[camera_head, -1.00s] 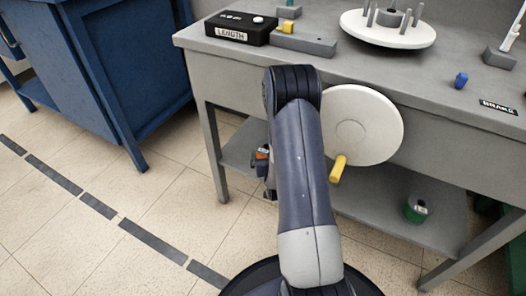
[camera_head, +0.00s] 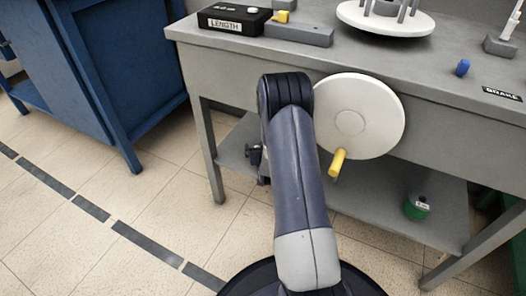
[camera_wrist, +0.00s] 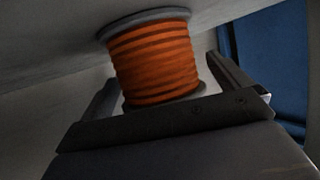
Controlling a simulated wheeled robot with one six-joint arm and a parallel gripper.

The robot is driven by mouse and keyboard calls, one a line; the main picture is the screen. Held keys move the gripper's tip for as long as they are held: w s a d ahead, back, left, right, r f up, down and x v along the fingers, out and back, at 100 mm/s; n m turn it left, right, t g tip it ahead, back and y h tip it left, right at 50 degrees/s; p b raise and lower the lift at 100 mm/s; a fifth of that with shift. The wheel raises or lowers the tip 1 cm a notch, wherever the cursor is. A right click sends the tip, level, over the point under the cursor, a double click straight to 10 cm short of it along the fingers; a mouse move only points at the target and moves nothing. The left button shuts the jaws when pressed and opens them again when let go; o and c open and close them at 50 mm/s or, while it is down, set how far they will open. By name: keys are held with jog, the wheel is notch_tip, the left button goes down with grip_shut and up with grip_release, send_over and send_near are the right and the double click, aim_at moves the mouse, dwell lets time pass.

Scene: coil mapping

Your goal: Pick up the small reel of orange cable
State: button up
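The small reel of orange cable (camera_wrist: 155,62) fills the middle of the wrist view. It has grey flanges at both ends and leans slightly. My gripper (camera_wrist: 165,85) has one finger on each side of the reel. The fingers are wide apart, with a narrow gap showing on the right side; contact on the left cannot be told. In the head view my gripper (camera_head: 254,156) is a small dark shape left of my arm, beside the bench's lower shelf, and the orange reel is not visible there.
The grey bench (camera_head: 250,70) carries a LENGTH box (camera_head: 232,20), a white turntable (camera_head: 385,18) and a blue piece (camera_head: 463,68). A white crank wheel (camera_head: 362,112) with yellow handle (camera_head: 338,161) is on its front. A green reel (camera_head: 416,208) sits on the lower shelf (camera_head: 375,205).

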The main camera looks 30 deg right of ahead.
jog(key=c, duration=1.1)
jog(key=shift+r, duration=0.1)
